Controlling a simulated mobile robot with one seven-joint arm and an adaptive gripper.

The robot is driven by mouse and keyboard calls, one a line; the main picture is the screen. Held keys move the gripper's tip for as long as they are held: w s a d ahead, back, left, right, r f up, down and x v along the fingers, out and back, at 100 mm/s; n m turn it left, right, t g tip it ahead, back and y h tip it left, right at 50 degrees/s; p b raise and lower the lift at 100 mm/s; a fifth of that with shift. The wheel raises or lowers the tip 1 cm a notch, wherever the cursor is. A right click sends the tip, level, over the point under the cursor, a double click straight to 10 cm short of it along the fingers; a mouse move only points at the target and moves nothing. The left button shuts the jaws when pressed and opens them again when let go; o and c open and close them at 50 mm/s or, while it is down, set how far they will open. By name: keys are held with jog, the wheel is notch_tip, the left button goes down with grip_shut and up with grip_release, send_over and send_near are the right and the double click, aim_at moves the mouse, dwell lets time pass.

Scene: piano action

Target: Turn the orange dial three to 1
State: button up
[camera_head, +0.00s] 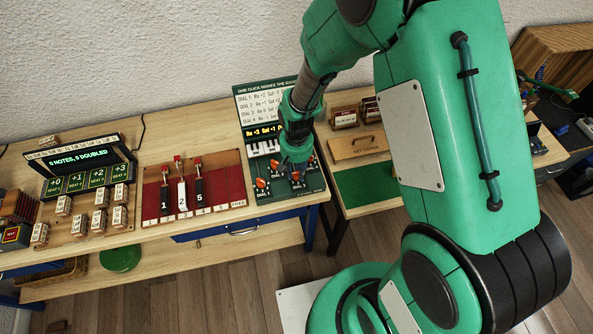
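The green dial panel (283,194) stands at the right end of the long table. It carries several orange dials, including one at the front left (261,183), one at the back left (275,163) and one at the right (311,160). The orange dial three (295,177) sits at the front, right below my gripper (294,168). My gripper points down over the panel, at or just above this dial. I cannot tell whether the fingers touch it, and its setting is too small to read. The finger gap is not clear.
A sign with dial text (262,97) and a lit yellow-lettered display (264,131) stand behind the panel. A red board with levers (228,187) is to the left, with small blocks (100,197) beyond. A wooden cover (355,148) lies on the right table.

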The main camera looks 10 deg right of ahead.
aim_at(296, 172)
jog(key=shift+n, duration=0.4)
grip_shut()
jog(key=n+p, duration=0.1)
jog(key=n, duration=0.7)
jog(key=shift+p, duration=0.35)
jog(key=o, duration=1.1)
grip_release()
jog(key=shift+r, duration=0.2)
notch_tip(296, 172, up, 12)
jog(key=shift+f, duration=0.2)
